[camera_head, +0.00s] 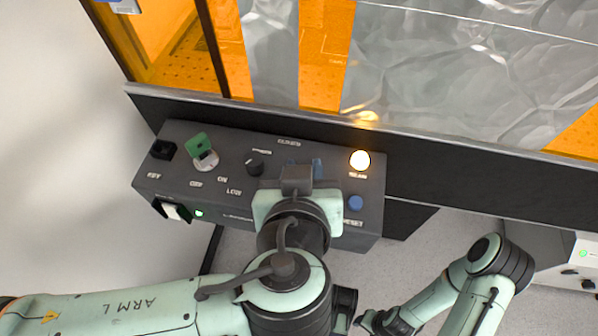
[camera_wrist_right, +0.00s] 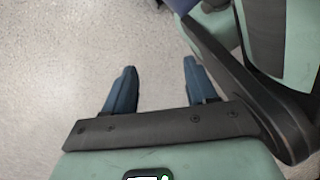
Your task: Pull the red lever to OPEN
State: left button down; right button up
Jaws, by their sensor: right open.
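No red lever shows in either view. My left gripper (camera_head: 305,166) is over the top of the dark control box (camera_head: 240,150) in the head view. Its wrist hides the middle of the box, and little of its fingers shows, so I cannot tell if they are apart. My right gripper (camera_head: 368,321) is low in the head view, in front of the box and away from it. In the right wrist view its two blue fingers (camera_wrist_right: 158,88) are apart, with only bare floor between them.
The box carries a green key switch (camera_head: 199,145), a black knob (camera_head: 254,163), a lit amber button (camera_head: 360,160), a blue button (camera_head: 355,203) and a white rocker switch (camera_head: 174,211). Orange panels (camera_head: 325,55) stand behind. A grey cabinet (camera_head: 550,250) is at right.

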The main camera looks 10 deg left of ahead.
pick_arm(q)
jog(key=shift+s+f+t, duration=0.25)
jog(key=shift+f+t, duration=0.05)
jog(key=shift+t, duration=0.2)
pick_arm(e)
jog(key=shift+s+d+f+g, duration=0.1)
jog(key=shift+s+f+g, duration=0.1)
jog(key=shift+s, duration=0.25)
jog(key=shift+s+f+g, duration=0.1)
jog(key=shift+s+f, duration=0.05)
jog(key=shift+s, duration=0.25)
pick_arm(q)
jog(key=c, duration=1)
grip_release()
jog(key=shift+c, duration=0.2)
jog(key=shift+r, duration=0.15)
pick_arm(e)
jog(key=shift+s, duration=0.15)
